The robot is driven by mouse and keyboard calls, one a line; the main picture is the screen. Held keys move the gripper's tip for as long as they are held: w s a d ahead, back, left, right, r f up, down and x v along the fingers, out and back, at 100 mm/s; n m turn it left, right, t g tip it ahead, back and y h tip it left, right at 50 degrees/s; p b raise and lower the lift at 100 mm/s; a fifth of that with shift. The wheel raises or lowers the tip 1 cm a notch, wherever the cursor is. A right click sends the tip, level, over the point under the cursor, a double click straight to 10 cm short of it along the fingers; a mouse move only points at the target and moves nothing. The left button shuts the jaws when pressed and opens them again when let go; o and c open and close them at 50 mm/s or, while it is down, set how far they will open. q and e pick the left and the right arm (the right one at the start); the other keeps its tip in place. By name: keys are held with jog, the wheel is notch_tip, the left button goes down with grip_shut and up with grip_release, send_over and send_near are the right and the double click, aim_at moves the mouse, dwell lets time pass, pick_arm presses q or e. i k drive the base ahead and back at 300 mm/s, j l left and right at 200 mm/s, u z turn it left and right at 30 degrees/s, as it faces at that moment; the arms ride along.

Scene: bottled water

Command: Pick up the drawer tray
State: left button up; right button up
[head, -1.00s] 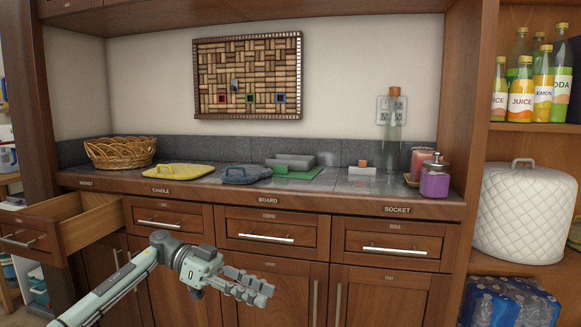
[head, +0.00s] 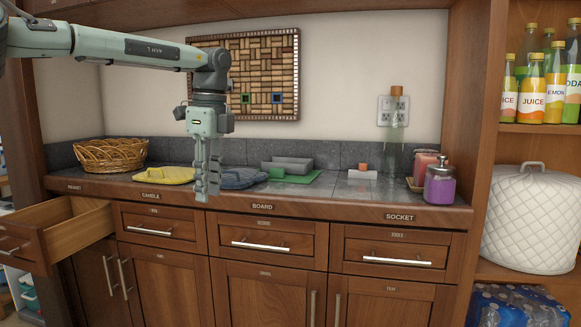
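No thing in view is clearly marked as the drawer tray. A grey, low tray-like piece (head: 290,165) lies on the counter behind a green board (head: 292,178). An open wooden drawer (head: 75,228) sticks out at the lower left; only part of its inside shows. My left gripper (head: 208,197) points straight down in front of the counter's front edge, between the yellow and blue pieces in the picture. Its fingers look close together from this side, and I cannot tell the gap. Nothing shows between them. My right gripper is out of view.
On the counter (head: 330,196) are a wicker basket (head: 110,155), a yellow mitt-like piece (head: 165,175), a blue one (head: 243,178), a clear bottle (head: 395,135) and a purple jar (head: 439,186). Shelves with juice bottles (head: 533,90) stand at the right.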

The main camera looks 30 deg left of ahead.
aim_at(300, 166)
jog(key=i+j, duration=0.2)
jog(key=i, duration=0.25)
jog(key=i+j, duration=0.2)
jog(key=i, duration=0.2)
jog(key=i+j, duration=0.2)
jog(key=i, duration=0.25)
jog(key=i+j, duration=0.2)
jog(key=i, duration=0.2)
